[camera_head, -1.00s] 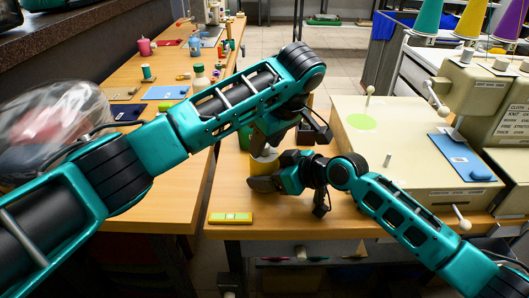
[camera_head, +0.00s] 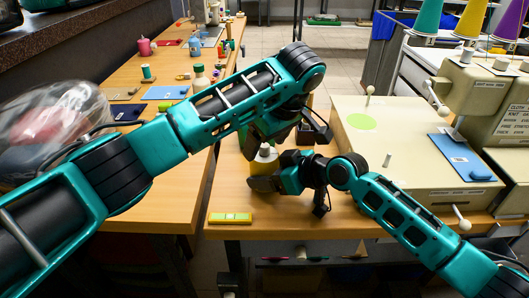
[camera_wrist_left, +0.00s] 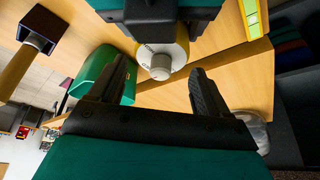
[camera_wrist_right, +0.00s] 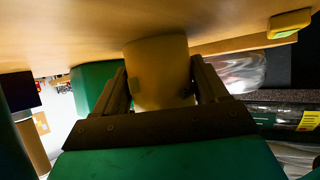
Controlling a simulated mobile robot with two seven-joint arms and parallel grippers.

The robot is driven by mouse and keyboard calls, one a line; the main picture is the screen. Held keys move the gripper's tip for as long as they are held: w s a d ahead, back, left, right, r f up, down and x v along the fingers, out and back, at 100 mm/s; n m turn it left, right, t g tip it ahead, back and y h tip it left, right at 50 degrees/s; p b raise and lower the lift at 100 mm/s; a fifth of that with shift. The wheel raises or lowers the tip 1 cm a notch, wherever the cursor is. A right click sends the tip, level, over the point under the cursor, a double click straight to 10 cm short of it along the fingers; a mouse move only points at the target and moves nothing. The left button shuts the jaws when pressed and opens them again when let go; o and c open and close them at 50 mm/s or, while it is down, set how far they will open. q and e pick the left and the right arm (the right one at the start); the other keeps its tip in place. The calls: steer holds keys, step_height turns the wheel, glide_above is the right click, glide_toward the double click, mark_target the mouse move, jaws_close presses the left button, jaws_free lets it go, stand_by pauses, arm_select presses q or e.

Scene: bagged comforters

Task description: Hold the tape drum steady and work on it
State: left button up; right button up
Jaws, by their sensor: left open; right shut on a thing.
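The tape drum is a yellow cylinder (camera_head: 257,169) with a pale round knob (camera_head: 266,151) on top, standing upright on the table. My right gripper (camera_wrist_right: 160,78) is shut around the drum's sides, one finger on each side in the right wrist view. My left gripper (camera_head: 262,140) is open and empty just above the drum. In the left wrist view the knob (camera_wrist_left: 160,66) lies beyond and between its spread fingers, apart from them. My grippers and arms hide much of the drum in the head view.
A green container (camera_wrist_left: 112,78) stands beside the drum. A yellow-green block (camera_head: 230,218) lies at the table's front edge. A beige machine (camera_head: 400,150) fills the right side. The left table (camera_head: 165,185) carries several small items and mats. A clear bag (camera_head: 60,125) lies far left.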

arm_select(q)
steer(key=shift+r, duration=0.1)
steer(key=shift+v, duration=2.9)
arm_select(e)
steer(key=o, duration=1.1)
steer(key=shift+c, duration=0.2)
steer(key=shift+r, duration=0.1)
steer(key=shift+r+p+v, duration=0.15)
steer(key=shift+p+v, duration=0.85)
steer(key=shift+v, duration=0.25)
steer(key=shift+r+p+v, duration=0.2)
steer(key=shift+p+v, duration=0.75)
steer(key=shift+v, duration=0.3)
steer(key=shift+r, duration=0.1)
arm_select(q)
step_height(320, 180, up, 4)
steer(key=shift+f, duration=0.1)
arm_select(e)
steer(key=shift+s+d, duration=0.1)
